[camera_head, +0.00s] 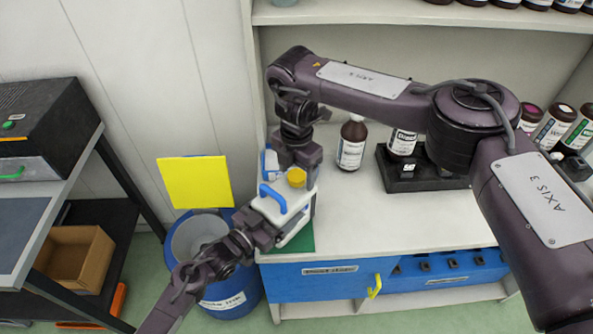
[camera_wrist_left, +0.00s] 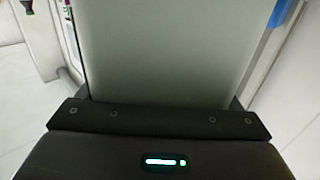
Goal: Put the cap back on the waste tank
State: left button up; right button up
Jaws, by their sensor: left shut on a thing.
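The white waste tank (camera_head: 293,233), with a blue handle (camera_head: 274,199), stands on a green mat (camera_head: 303,240) at the left front of the bench. My left gripper (camera_head: 268,232) is shut on the tank at its lower left side. A pale surface, probably the tank's wall (camera_wrist_left: 170,50), fills the left wrist view. The yellow cap (camera_head: 297,177) shows at the tank's top, just below my right gripper (camera_head: 299,166). The right fingertips are hidden, so I cannot tell whether they hold the cap, or whether the cap is seated or just above the opening.
A blue barrel (camera_head: 236,290) with a raised yellow lid (camera_head: 195,182) stands left of the bench. A brown bottle (camera_head: 352,143) and a black holder (camera_head: 425,181) with a bottle stand behind. The bench front centre (camera_head: 390,220) is clear.

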notch_tip(320, 180, up, 12)
dwell(0.6)
pick_arm(q)
jog(key=o, duration=1.7)
jog(key=b+v, duration=0.1)
jog(key=v, duration=0.6)
jog(key=shift+s+a+f, duration=0.1)
jog(key=shift+s+a, duration=0.2)
jog(key=shift+s, duration=0.05)
pick_arm(e)
jog(key=shift+f, duration=0.8)
